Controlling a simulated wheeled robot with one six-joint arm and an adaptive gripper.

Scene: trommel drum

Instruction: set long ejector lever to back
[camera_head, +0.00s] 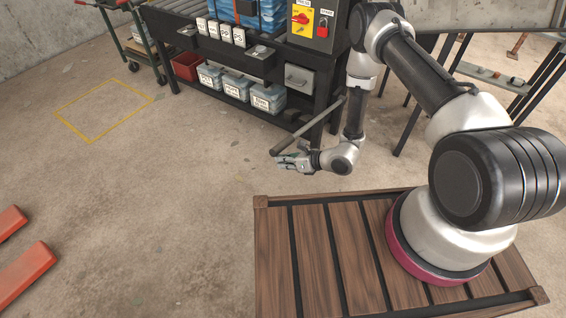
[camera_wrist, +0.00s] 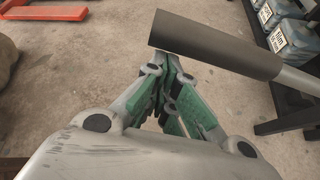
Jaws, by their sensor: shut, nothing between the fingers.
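The long ejector lever (camera_head: 306,128) is a grey rod with a thicker dark grip. It slants out from the side of the dark workbench, its grip end lowest and nearest my gripper. In the wrist view the dark grip (camera_wrist: 215,45) crosses the upper right, its blunt end close to the fingertips, and the thinner pale rod runs off to the right edge. My gripper (camera_head: 281,160) is shut and empty beside the grip's end. In the wrist view the green-padded fingers (camera_wrist: 175,68) meet just below the grip; I cannot tell whether they touch it.
The dark workbench (camera_head: 318,134) stands behind, with grey-blue bins (camera_head: 232,85) and a red bin (camera_head: 187,66) on its lower shelf. A control box (camera_head: 313,22) with a red knob sits on top. Orange forks (camera_head: 27,270) lie at lower left. The floor left of my gripper is clear.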

